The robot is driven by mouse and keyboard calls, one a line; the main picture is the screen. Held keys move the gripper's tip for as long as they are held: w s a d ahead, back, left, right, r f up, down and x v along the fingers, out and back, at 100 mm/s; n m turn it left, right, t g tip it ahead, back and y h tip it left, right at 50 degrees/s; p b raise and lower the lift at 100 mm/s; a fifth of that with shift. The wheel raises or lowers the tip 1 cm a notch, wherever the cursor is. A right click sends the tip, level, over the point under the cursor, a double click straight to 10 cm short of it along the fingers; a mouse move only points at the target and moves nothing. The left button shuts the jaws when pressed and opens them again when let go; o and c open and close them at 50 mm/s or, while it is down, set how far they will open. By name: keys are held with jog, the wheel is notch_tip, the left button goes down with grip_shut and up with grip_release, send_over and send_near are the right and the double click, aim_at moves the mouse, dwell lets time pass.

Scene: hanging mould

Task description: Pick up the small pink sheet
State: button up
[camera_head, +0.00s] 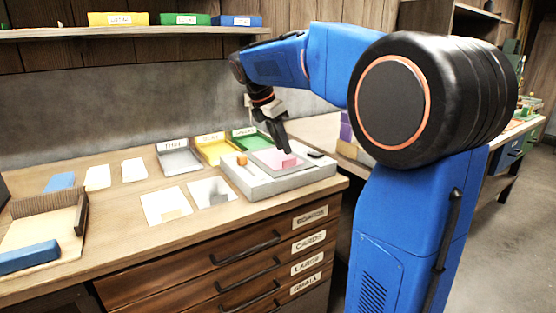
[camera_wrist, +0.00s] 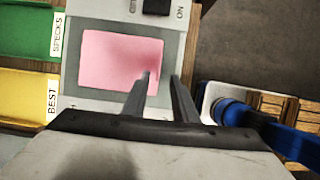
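The small pink sheet (camera_head: 291,161) lies on the pale plate of a grey device (camera_head: 262,182) on the bench. In the wrist view the pink sheet (camera_wrist: 110,60) fills most of the plate. My gripper (camera_wrist: 161,76) is open, with a gap between its two fingers. In that view the left fingertip overlaps the sheet near its right edge, and the right fingertip is just beyond that edge. In the head view my gripper (camera_head: 286,151) points down at the sheet and partly hides it. I cannot tell whether the fingers touch it.
Grey, yellow (camera_head: 216,149) and green trays stand behind and left. White sheets (camera_head: 165,205) lie left of the device. A shelf (camera_head: 60,35) runs above the bench.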

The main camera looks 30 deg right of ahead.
jog(key=shift+d+x, duration=0.15)
jog(key=shift+x, duration=1.15)
jog(key=shift+d+x, duration=0.15)
jog(key=shift+x, duration=1.15)
jog(key=shift+w+r, duration=0.1)
grip_shut()
